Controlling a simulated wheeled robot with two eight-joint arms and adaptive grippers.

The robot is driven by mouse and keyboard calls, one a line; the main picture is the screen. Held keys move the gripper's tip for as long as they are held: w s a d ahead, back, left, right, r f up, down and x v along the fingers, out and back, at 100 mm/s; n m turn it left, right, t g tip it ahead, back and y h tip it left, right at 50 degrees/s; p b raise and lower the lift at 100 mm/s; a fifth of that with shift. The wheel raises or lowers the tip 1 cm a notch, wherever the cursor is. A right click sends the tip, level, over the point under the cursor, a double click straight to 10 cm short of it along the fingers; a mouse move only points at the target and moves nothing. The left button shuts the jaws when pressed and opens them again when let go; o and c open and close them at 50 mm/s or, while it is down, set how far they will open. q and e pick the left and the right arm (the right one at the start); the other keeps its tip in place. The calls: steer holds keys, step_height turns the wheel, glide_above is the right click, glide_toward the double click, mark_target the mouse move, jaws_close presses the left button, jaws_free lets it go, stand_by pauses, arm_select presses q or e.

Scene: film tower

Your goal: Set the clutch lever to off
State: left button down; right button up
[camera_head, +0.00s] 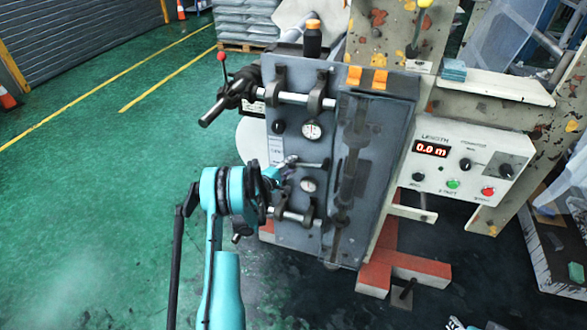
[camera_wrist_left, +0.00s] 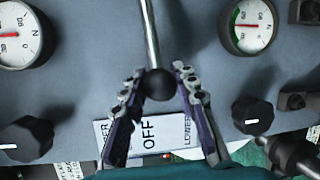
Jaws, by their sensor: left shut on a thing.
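The clutch lever (camera_wrist_left: 152,35) is a metal rod with a black ball knob (camera_wrist_left: 159,85) at its end. My left gripper (camera_wrist_left: 159,77) has one finger on each side of the knob and is shut on it. The label plate (camera_wrist_left: 176,134) behind reads OFF in the middle and LOWER at right; its left word is partly covered by a finger. The knob lies just above OFF in the wrist view. In the head view my left gripper (camera_head: 282,172) is at the grey panel's left side. Small pale parts at the bottom edge may be my right gripper (camera_head: 466,323); its jaws are unclear.
The grey machine panel (camera_head: 286,127) carries dials, black knobs and a black handle (camera_head: 215,110) at upper left. A control box (camera_head: 462,162) reading 0.0 m is at right. Orange-red base beams (camera_head: 420,267) lie below. The green floor (camera_head: 90,180) at left is clear.

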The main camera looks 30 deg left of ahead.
arm_select(q)
steer(key=shift+r+m, duration=0.6)
steer(key=shift+r, duration=0.2)
steer(key=c, duration=1.1)
jaws_free()
steer(key=shift+c, duration=0.2)
steer(key=s+r, duration=0.2)
steer(key=s, duration=0.9)
steer(key=shift+s+a, duration=0.4)
steer(key=shift+a, duration=0.05)
